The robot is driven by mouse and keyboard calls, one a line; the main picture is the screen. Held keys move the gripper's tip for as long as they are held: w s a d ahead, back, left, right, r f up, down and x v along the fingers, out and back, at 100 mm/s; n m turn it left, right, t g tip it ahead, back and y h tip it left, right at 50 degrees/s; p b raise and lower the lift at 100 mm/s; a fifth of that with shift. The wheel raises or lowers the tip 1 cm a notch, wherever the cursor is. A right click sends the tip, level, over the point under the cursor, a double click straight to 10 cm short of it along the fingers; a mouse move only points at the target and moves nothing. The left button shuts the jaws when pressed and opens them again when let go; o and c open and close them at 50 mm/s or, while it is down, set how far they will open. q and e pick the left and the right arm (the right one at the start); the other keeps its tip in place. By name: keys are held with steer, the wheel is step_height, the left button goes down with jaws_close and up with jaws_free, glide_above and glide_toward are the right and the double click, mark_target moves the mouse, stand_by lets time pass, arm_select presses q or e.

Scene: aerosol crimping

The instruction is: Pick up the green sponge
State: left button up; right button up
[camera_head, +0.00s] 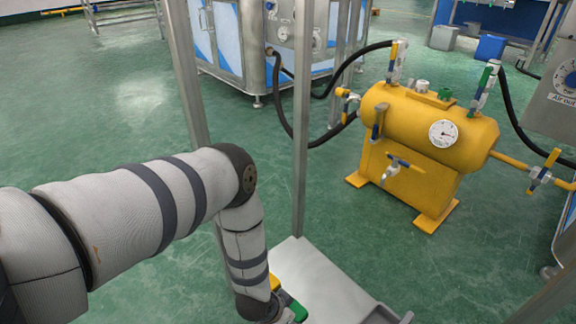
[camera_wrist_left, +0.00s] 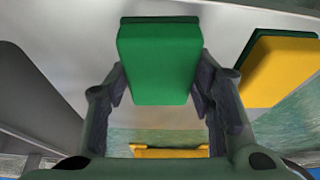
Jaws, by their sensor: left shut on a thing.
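The green sponge (camera_wrist_left: 158,62) is a green block in the left wrist view. It sits between the two fingers of my left gripper (camera_wrist_left: 160,85), which is shut on it from both sides. My right gripper is in neither view.
A yellow and green sponge (camera_wrist_left: 283,72) lies right of the held one, and a yellow piece (camera_wrist_left: 168,151) shows below it. Metal posts (camera_head: 301,130) rise by the shelf. A yellow tank (camera_head: 420,125) with hoses stands beyond. Green floor is open between.

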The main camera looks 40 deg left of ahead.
arm_select(q)
steer(key=r+p, duration=0.1)
steer(key=r, duration=0.1)
steer(key=d+r+p, duration=0.1)
steer(key=r+p, duration=0.1)
steer(key=r, duration=0.1)
steer(key=shift+w+r, duration=0.1)
steer(key=shift+r, duration=0.05)
steer(key=d+r+p, duration=0.4)
steer(key=d+r, duration=0.4)
steer(key=d, duration=0.5)
steer(key=shift+s, duration=0.4)
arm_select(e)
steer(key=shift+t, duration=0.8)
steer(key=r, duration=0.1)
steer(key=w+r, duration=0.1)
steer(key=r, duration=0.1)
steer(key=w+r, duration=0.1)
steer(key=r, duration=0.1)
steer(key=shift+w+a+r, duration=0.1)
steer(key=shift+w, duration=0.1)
